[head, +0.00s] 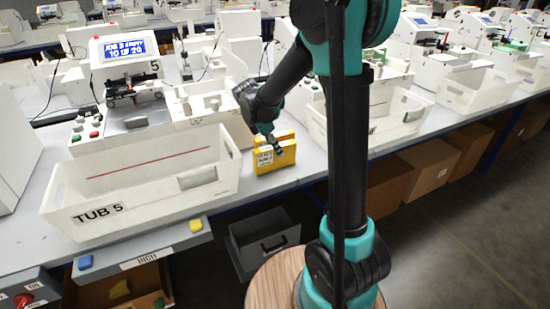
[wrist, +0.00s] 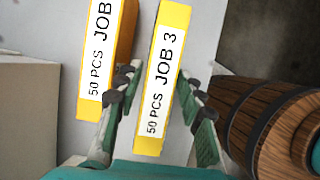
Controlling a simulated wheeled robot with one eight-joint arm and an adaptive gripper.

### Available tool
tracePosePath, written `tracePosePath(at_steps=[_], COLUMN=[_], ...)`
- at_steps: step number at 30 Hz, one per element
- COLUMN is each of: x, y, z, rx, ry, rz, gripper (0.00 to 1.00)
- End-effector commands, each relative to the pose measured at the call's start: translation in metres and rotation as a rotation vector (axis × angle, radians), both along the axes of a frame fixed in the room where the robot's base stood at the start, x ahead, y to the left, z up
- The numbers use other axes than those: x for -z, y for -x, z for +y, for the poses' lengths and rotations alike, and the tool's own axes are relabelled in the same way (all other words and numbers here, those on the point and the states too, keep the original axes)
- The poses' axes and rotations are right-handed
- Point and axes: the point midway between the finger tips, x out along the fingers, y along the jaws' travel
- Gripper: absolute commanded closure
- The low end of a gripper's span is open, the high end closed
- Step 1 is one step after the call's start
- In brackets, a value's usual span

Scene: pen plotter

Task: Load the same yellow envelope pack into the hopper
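Two yellow envelope packs stand close together on the table right of the tub. In the wrist view, the right pack (wrist: 162,85) has a white label reading "50 PCS JOB 3". The left pack (wrist: 98,55) reads "50 PCS JOB", with the rest cut off by the frame. My gripper (wrist: 158,110) is open, with one finger on each side of the right pack and the left finger between the packs. Gaps show beside the fingers. In the head view my gripper (head: 273,146) is down at the packs and partly covers them. I cannot clearly tell which part is the hopper.
Another white tub (head: 385,128) stands to the right. A grey bin (head: 238,262) is below the table edge.

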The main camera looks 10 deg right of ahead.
Motion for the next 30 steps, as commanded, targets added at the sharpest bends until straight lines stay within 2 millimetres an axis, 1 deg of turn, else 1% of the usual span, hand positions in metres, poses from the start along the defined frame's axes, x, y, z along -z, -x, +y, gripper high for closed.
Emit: tracePosePath(at_steps=[14,23,24,30], x=[0.0030,0.0030,0.0030,0.0029], y=[0.0000,0.0000,0.0000,0.0000], z=[0.0000,0.0000,0.0000,0.0000], rx=[0.000,0.000,0.000,0.000], ry=[0.000,0.000,0.000,0.000], rz=[0.000,0.000,0.000,0.000], gripper=[0.62,0.98,1.00,1.00])
